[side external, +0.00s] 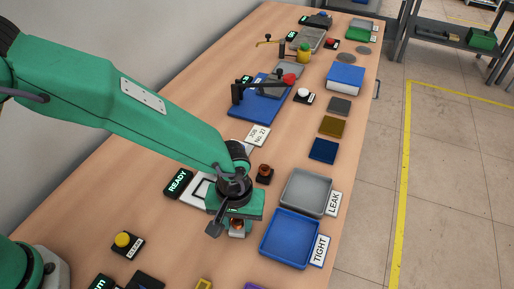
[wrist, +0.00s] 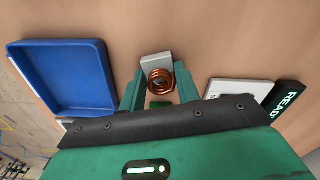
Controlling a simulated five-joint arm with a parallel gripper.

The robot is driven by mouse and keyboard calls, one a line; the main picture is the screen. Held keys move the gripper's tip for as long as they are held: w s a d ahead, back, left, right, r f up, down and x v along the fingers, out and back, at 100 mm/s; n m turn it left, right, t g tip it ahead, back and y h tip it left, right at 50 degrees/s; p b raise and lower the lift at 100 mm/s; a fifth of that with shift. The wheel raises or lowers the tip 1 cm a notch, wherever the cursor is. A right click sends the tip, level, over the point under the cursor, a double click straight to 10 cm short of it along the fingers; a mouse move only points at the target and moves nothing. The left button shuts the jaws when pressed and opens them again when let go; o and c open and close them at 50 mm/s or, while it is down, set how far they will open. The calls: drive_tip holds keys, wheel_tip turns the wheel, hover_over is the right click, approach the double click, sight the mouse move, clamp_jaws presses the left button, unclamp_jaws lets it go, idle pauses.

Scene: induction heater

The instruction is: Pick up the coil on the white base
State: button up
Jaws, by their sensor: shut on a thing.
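A copper coil on a white base (side external: 237,233) is between the fingers of my gripper (side external: 234,224), partly hidden under the green gripper body in the side view. In the wrist view the round copper coil (wrist: 160,82) and its pale block base (wrist: 156,62) sit between the two green fingers (wrist: 159,88). My gripper is shut on it. Whether the base touches the table is hard to tell.
A blue TIGHT tray (side external: 290,239) and a grey LEAK tray (side external: 306,193) stand to the right. Another copper piece on a dark base (side external: 264,174) stands behind. A white device with a READY display (side external: 179,182) is to the left. A yellow button (side external: 123,240) is at front left.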

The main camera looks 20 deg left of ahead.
sight(237, 224)
drive_tip(key=shift+r, duration=0.15)
drive_tip(key=shift+r, duration=0.55)
drive_tip(key=r, duration=0.3)
drive_tip(key=shift+s+d+r, duration=0.1)
drive_tip(key=shift+s+d, duration=0.05)
drive_tip(key=shift+s, duration=0.25)
drive_tip(key=s+d+r, duration=0.2)
drive_tip(key=s+r, duration=0.4)
drive_tip(key=s, duration=0.4)
drive_tip(key=shift+s+d+r, duration=0.15)
drive_tip(key=shift+s+r, duration=0.05)
drive_tip(key=shift+s, duration=0.1)
drive_tip(key=shift+w, duration=0.1)
